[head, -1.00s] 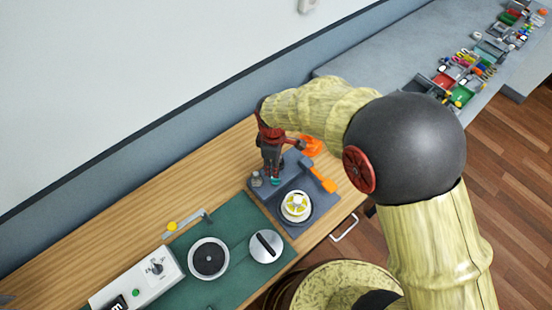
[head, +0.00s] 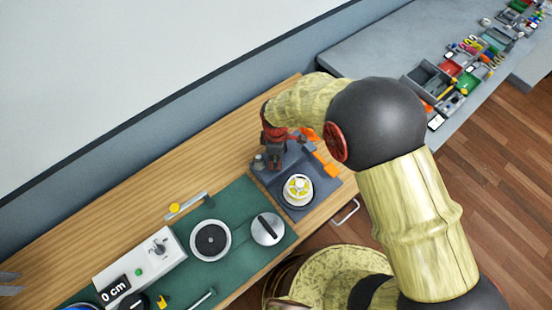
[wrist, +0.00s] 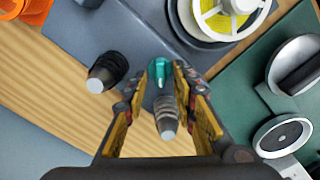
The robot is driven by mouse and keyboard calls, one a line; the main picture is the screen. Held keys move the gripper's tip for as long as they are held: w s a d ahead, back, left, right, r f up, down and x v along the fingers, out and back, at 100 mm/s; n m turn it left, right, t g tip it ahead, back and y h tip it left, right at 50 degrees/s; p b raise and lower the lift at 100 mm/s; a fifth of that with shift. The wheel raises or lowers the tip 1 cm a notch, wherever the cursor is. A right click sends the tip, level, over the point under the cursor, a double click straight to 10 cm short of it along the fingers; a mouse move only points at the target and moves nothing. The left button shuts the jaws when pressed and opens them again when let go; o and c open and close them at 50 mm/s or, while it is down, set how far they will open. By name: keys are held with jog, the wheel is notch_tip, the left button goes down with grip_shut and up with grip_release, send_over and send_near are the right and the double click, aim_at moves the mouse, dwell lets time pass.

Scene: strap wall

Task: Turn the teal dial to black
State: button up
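The teal dial (wrist: 159,73) shows in the wrist view between the far ends of my gripper's fingers. My gripper (wrist: 162,80) looks open, with a finger on either side of the dial; I cannot tell whether the pads touch it. A dark grey tapered knob with a pale tip (wrist: 167,115) is also between the fingers, nearer the camera. In the head view my gripper (head: 274,160) points down over the grey plate (head: 292,211) and hides the dial. No black mark for the dial can be made out.
Another dark tapered knob (wrist: 107,71) stands just left of my gripper. A white and yellow wheel (head: 298,190) sits on the plate, with orange parts (head: 322,160) behind. A green mat (head: 237,208) with a round silver knob (head: 267,229) lies to the left. Bare wood runs along the wall.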

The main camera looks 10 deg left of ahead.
jog(key=c, duration=0.3)
jog(key=c, duration=0.4)
grip_shut()
